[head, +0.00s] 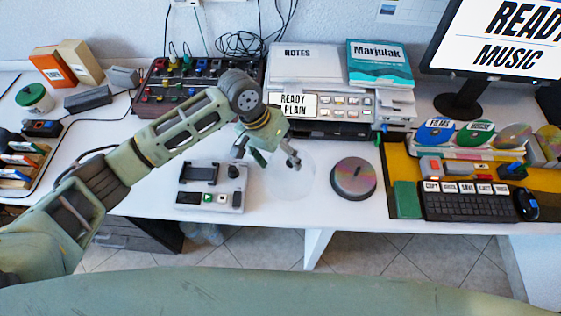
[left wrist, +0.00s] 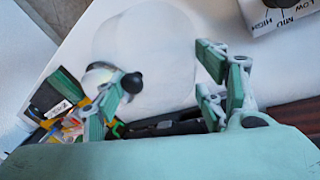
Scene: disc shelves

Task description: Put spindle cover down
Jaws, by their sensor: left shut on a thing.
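The spindle cover (head: 299,183) is a clear, faintly visible round cover in the middle of the white desk in the head view. In the left wrist view it shows as a pale translucent round shape (left wrist: 150,45). My left gripper (head: 273,159) is at the cover's upper part, with its fingers spread around it and shut on it. Its fingers also show in the left wrist view (left wrist: 172,87). The clear walls make it hard to tell whether the cover touches the desk. The disc spindle (head: 354,180), a dark shiny stack, stands uncovered to the right. My right gripper is not in view.
Behind are a button panel (head: 320,107) and a mixer (head: 190,85). A keyboard (head: 465,203) and disc racks (head: 470,150) stand on the right. Bare desk surrounds the disc spindle.

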